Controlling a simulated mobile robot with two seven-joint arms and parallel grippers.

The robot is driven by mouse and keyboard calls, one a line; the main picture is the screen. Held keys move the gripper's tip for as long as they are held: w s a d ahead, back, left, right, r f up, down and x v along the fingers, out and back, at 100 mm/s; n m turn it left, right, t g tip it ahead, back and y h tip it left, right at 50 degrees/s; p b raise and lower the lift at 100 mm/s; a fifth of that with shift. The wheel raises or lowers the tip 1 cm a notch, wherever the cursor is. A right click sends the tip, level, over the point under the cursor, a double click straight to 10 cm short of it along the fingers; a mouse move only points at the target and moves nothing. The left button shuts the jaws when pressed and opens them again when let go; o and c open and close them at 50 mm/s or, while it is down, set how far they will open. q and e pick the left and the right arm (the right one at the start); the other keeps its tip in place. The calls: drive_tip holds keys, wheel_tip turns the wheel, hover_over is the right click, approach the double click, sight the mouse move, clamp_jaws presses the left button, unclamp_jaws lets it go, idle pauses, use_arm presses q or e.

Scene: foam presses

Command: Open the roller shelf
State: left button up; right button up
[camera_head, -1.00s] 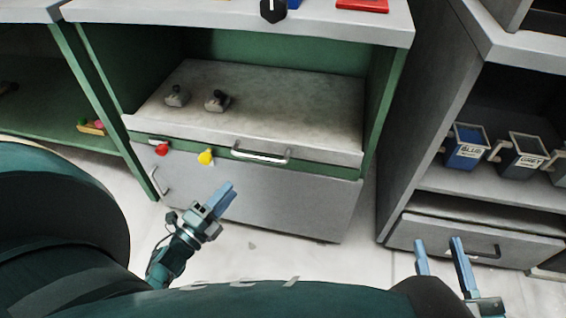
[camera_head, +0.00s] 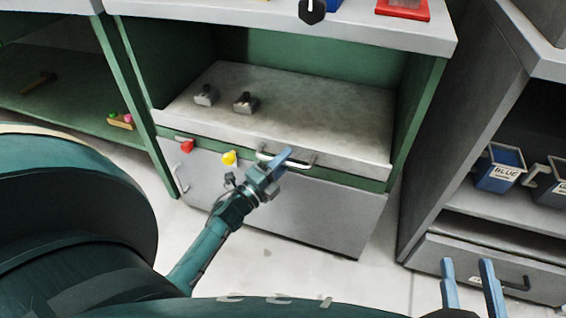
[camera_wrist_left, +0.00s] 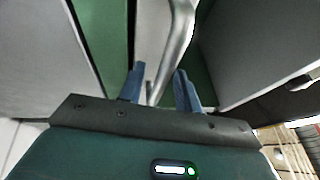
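The roller shelf (camera_head: 320,112) is a grey slab inside the green cabinet, with its front edge at the cabinet front. Its metal handle (camera_head: 307,165) is on that front edge, and the handle bar also shows in the left wrist view (camera_wrist_left: 179,42). My left gripper (camera_head: 284,157) is at the handle, its blue fingers covering part of it. In the left wrist view the fingers (camera_wrist_left: 160,80) are apart and the bar runs between them; contact cannot be told. My right gripper (camera_head: 468,270) is open and empty at the lower right.
Two small grey blocks (camera_head: 245,103) sit on the shelf's left part. A red knob (camera_head: 187,146) and a yellow knob (camera_head: 229,158) are left of the handle. A grey lower panel (camera_head: 330,215) is below. A cabinet with a blue bin (camera_head: 500,170) stands at right.

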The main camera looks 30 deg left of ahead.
use_arm(q)
drive_tip(key=shift+c, duration=0.4)
clamp_jaws()
